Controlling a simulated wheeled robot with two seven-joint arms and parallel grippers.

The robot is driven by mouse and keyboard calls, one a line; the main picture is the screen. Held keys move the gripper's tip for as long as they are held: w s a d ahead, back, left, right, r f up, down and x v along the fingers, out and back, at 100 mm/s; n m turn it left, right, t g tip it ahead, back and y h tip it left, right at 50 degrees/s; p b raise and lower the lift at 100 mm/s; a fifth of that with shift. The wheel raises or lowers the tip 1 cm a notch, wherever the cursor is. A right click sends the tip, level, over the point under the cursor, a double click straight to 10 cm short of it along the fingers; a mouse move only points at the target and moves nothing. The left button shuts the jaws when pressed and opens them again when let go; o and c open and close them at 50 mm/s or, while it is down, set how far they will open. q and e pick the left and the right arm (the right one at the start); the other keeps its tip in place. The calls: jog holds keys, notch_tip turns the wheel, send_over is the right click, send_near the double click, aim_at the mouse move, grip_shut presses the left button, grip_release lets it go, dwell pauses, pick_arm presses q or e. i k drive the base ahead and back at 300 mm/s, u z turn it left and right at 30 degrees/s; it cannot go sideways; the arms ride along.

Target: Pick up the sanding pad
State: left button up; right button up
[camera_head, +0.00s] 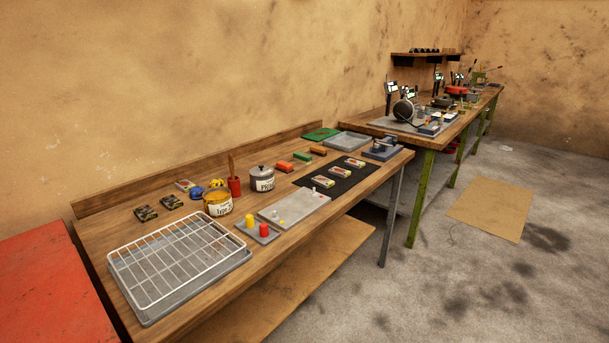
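I cannot tell for sure which thing is the sanding pad. Three small blocks lie in a row at the back of the wooden workbench (140,238): an orange-red block (284,167), a green block (302,158) and a brown-orange block (318,150). A flat green pad or sheet (321,134) lies at the far back edge, beside a grey tray (348,142). Neither of my grippers is in view.
A wire rack (183,258) over a tray fills the bench's near end. A yellow pot (217,203), a grey lidded pot (262,179), a red cup (235,187) and a black mat (345,186) with small packs stand beyond.

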aim_at(285, 166)
jog(key=k, duration=0.55)
jog(key=z, duration=1)
jog(key=i, duration=1.2)
jog(key=z, duration=0.85)
jog(key=i, duration=1.8)
jog(key=u, duration=0.75)
jog(key=i, duration=0.9)
jog(key=u, duration=1.55)
jog(key=i, duration=0.5)
jog(key=u, duration=0.4)
